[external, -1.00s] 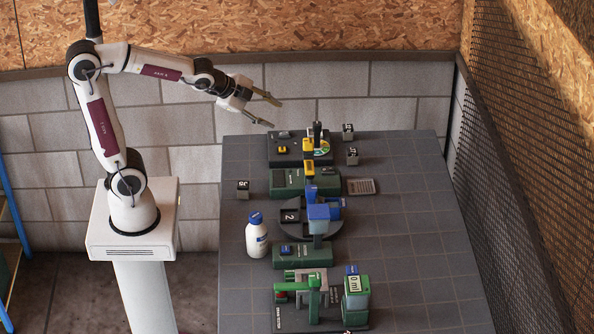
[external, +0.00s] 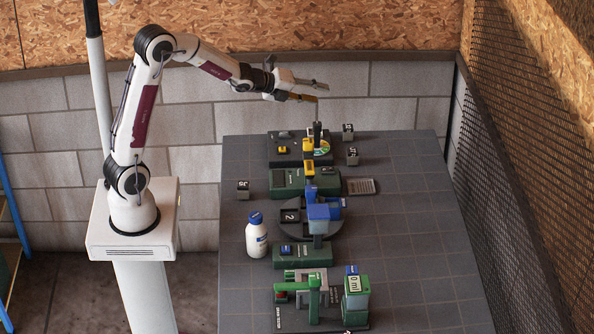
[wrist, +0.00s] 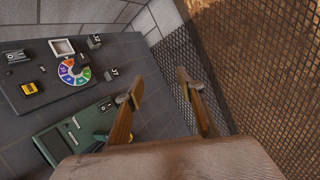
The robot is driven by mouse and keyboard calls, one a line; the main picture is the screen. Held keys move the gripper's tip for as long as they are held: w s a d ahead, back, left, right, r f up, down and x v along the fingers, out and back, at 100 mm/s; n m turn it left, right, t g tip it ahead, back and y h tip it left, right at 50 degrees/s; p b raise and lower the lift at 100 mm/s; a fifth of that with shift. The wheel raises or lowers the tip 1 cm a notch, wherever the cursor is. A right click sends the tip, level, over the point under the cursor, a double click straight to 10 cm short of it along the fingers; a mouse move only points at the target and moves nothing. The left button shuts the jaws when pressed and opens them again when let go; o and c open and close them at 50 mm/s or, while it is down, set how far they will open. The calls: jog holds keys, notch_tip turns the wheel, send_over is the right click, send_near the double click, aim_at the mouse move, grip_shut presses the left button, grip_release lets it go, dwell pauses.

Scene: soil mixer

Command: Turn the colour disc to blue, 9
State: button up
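The colour disc (wrist: 74,72) shows in the wrist view as a multicoloured ring with numbers, on a dark base plate (wrist: 35,99); the numbers are too small to read. In the external view the disc (external: 322,146) is partly hidden behind a yellow part at the table's far end. My gripper (external: 320,91) is open and empty, held in the air above and behind the far edge of the table. In the wrist view its two fingers (wrist: 163,103) stand apart, with nothing between them.
A yellow button block (wrist: 32,88), a switch block (wrist: 14,57) and dark numbered cubes (wrist: 95,42) surround the disc. A green unit (external: 290,182), a blue mixer (external: 319,212), a white bottle (external: 256,236) and a green station (external: 310,296) stand nearer. The table's right side is clear.

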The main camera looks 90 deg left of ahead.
jog(key=w+a+f+m+t, duration=0.1)
jog(key=w+a+f+m, duration=0.1)
jog(key=a+f+m, duration=0.35)
jog(key=m+t+h, duration=0.4)
jog(key=m+t, duration=0.1)
jog(key=m, duration=0.6)
send_near(315, 128)
jog(key=w, duration=0.3)
jog(key=shift+s+f+m+h, duration=0.25)
jog(key=shift+s+f+h, duration=0.05)
jog(key=shift+s+f, duration=0.1)
jog(key=shift+w, duration=0.15)
jog(key=shift+w, duration=3.75)
grip_shut()
